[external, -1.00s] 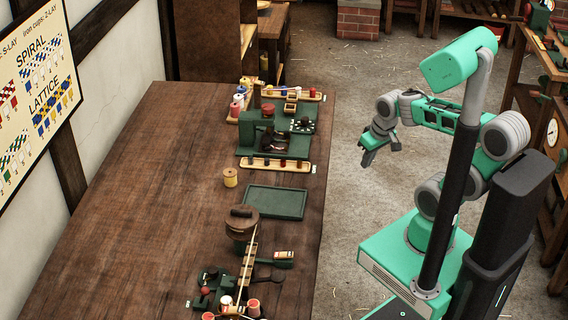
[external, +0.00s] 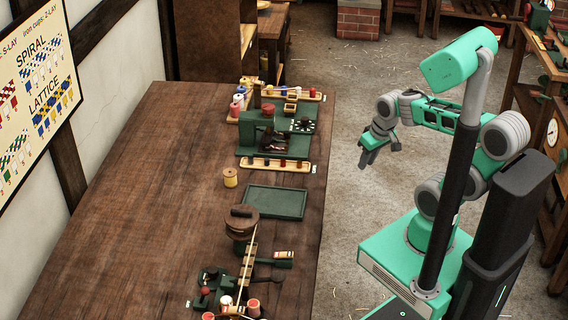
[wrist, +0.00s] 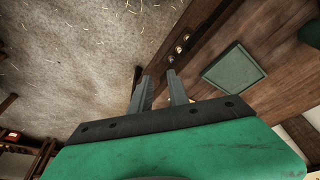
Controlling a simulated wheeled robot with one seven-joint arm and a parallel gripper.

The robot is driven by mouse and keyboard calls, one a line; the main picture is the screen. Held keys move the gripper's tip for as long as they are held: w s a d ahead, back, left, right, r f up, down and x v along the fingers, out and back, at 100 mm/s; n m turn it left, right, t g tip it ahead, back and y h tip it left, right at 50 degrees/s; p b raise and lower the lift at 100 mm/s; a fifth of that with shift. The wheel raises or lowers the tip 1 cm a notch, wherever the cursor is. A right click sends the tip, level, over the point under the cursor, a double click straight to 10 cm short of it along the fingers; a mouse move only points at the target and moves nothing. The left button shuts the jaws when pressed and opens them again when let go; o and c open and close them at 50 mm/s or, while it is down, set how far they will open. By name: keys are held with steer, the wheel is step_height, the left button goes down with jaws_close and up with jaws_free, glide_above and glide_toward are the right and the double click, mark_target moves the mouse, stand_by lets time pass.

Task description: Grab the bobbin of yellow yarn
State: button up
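My gripper (external: 369,159) hangs in the air off the right side of the table, well apart from the yellow bobbin. In the wrist view my gripper (wrist: 159,76) has its two fingers spread with nothing between them. I cannot make out the yellow bobbin in the wrist view.
The green tray (external: 275,188) lies empty near the table's right edge; it also shows in the wrist view (wrist: 233,70). A low wooden rack (external: 262,164) and a green machine (external: 265,135) stand beyond it. The table's left side is clear.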

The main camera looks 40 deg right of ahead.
steer(key=o, duration=0.9)
steer(key=m+t+y, duration=0.5)
steer(key=m+y, duration=0.2)
steer(key=m, duration=1.2)
glide_toward(231, 177)
steer(key=d, duration=0.1)
steer(key=s+d, duration=0.1)
steer(key=d, duration=0.3)
steer(key=shift+s+d+f, duration=0.2)
steer(key=shift+f, duration=0.2)
steer(key=w+a+f+m, duration=0.1)
steer(key=m, duration=0.2)
steer(key=w+a+f+m+t+y, duration=0.1)
steer(key=a+m, duration=0.1)
steer(key=m, duration=0.1)
steer(key=w+a+f+m, duration=0.1)
steer(key=w+a+m, duration=0.1)
steer(key=shift+a+f+m+t+y, duration=0.2)
steer(key=shift+f+m+t+y, duration=0.2)
steer(key=x, duration=0.7)
steer(key=shift+w+f+p, duration=0.1)
steer(key=shift+w+p, duration=0.25)
steer(key=shift+p, duration=0.05)
